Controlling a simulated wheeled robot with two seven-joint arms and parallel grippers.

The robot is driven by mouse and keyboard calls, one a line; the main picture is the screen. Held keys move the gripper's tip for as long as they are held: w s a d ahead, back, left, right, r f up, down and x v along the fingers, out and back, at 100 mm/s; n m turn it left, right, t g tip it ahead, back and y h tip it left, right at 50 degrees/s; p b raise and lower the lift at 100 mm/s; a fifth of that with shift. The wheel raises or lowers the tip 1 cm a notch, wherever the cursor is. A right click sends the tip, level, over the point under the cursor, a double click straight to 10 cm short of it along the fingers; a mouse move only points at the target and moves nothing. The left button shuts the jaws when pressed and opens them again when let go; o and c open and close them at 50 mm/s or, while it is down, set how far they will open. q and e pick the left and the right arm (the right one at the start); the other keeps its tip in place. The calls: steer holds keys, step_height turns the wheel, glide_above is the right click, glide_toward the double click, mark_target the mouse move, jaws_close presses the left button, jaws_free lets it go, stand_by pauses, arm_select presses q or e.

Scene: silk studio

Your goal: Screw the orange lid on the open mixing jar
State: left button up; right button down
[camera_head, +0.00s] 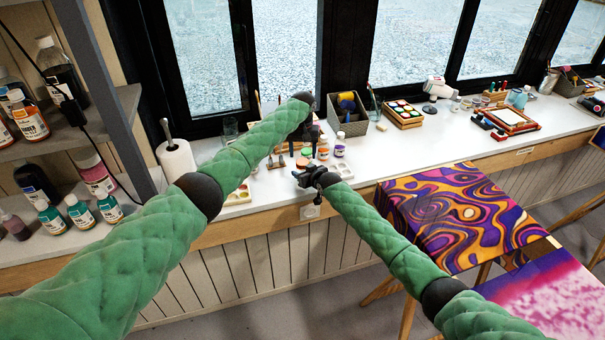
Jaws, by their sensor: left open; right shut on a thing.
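My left gripper (308,136) is open and points down over the white worktop, close to a group of small jars. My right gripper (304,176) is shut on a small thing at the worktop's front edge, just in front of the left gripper. The dark fingers hide most of that thing. A small orange-red piece (302,162) shows just behind the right gripper; I cannot tell whether it is the lid or a jar. A small jar with orange colour (323,152) stands right of the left gripper. I cannot make out which jar is the open mixing jar.
A white and purple jar (340,147) stands beside the orange one. A grey bin with tools (348,122) and a paint tray (402,114) stand behind to the right. A paper roll (177,165) is at the left.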

mark_target(303, 161)
arm_select(q)
steer(key=shift+f, duration=1.9)
steer(key=c, duration=1)
steer(key=shift+m, duration=0.8)
steer(key=o, duration=1.2)
steer(key=shift+c, duration=0.2)
steer(key=shift+r, duration=0.15)
step_height(303, 161, up, 12)
